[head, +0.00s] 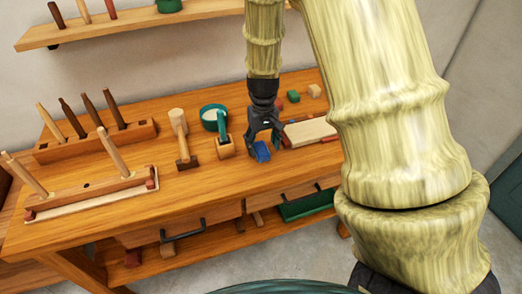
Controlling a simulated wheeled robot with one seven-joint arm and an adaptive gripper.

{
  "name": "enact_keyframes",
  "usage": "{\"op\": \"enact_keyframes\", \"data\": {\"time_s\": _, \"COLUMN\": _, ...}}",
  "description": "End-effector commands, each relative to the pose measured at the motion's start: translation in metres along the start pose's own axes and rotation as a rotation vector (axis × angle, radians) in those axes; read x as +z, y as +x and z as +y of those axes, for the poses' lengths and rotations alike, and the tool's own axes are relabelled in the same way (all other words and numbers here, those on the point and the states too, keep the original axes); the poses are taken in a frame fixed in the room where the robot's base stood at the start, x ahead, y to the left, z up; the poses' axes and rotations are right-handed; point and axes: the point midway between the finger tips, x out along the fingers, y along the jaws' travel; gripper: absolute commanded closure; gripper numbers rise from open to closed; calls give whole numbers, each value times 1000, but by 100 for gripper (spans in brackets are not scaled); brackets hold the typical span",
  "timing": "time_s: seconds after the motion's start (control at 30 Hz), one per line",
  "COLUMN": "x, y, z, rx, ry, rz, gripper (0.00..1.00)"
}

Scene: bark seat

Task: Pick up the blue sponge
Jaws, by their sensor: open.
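The blue sponge (262,151) is a small blue block on the wooden workbench top, right of the bench's middle. My gripper (263,141) points down right over it, with its dark fingers apart. The fingers hide part of the sponge's upper side. I cannot tell whether either finger touches the sponge. Nothing shows held above the bench.
A pale board (309,132) lies close right. A mallet (183,143) and tool racks (97,141) stand left.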

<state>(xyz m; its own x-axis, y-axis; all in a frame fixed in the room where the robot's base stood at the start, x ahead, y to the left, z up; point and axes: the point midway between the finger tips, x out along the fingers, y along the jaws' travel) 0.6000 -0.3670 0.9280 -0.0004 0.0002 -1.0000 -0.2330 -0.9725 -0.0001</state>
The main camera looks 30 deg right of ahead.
Motion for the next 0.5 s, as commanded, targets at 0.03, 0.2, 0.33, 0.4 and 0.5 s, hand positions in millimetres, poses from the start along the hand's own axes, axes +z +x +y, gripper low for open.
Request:
{"op": "enact_keyframes", "data": {"time_s": 0.03, "x": 0, "y": 4, "z": 0, "rx": 0, "ry": 1, "rz": -3, "gripper": 35}}
{"op": "enact_keyframes", "data": {"time_s": 0.2, "x": -2, "y": 22, "z": -1, "rx": 0, "ry": 1, "rz": -1, "gripper": 35}}
{"op": "enact_keyframes", "data": {"time_s": 0.33, "x": -2, "y": 32, "z": -1, "rx": 1, "ry": 1, "rz": -1, "gripper": 35}}
{"op": "enact_keyframes", "data": {"time_s": 0.4, "x": -2, "y": 34, "z": -1, "rx": 1, "ry": 1, "rz": 0, "gripper": 35}}
{"op": "enact_keyframes", "data": {"time_s": 0.5, "x": -2, "y": 36, "z": -1, "rx": 1, "ry": 1, "rz": 1, "gripper": 35}}
